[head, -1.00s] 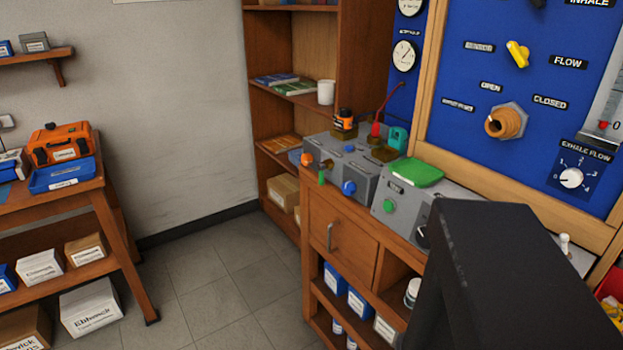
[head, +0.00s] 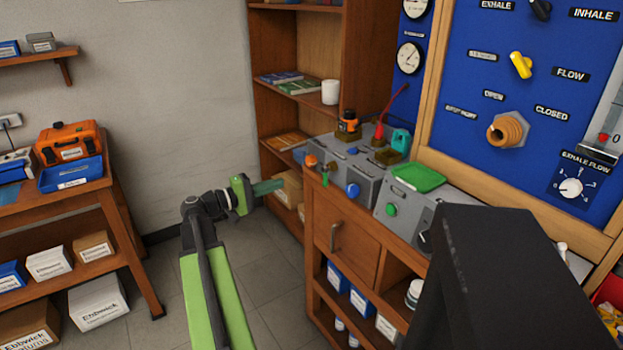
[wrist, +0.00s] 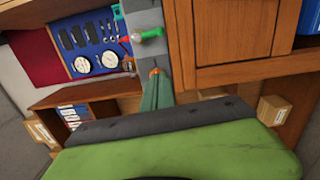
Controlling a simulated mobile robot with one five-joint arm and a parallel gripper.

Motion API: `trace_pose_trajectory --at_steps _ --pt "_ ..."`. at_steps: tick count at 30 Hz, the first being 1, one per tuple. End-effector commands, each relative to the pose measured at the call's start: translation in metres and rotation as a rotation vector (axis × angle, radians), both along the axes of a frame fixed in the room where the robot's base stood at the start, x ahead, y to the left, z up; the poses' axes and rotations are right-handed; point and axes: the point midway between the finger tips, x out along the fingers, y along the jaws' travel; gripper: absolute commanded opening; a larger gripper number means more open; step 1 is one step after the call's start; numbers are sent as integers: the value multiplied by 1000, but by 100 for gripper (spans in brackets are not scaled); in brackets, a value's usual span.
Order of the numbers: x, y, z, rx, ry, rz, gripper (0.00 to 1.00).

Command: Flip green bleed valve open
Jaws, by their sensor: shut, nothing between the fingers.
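A small green lever (head: 325,178), which looks like the bleed valve, hangs at the front left of the grey bench unit (head: 367,190), just below an orange knob (head: 310,160). In the wrist view a green handle (wrist: 152,33) sticks out sideways from the grey panel, beyond the fingertips. My gripper (head: 280,185) is left of the bench and apart from the lever, pointing right toward the bench. Its green fingers are shut and empty; they also show in the wrist view (wrist: 155,78), with an orange part just past the tips.
A wooden cabinet (head: 342,237) with a drawer handle stands under the grey unit. A shelf (head: 300,88) stands behind. A blue knob (head: 352,189) and a second grey box with a green button (head: 391,210) lie to the right. Floor around my arm is clear.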

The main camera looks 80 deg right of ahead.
Motion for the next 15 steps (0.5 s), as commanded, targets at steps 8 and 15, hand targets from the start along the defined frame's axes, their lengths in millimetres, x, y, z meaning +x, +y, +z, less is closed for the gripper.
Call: trace_pose_trajectory --at_steps 8,15 --pt "0 0 0 -1 1 1 0" --pt "-20 -17 0 0 0 -1 0"
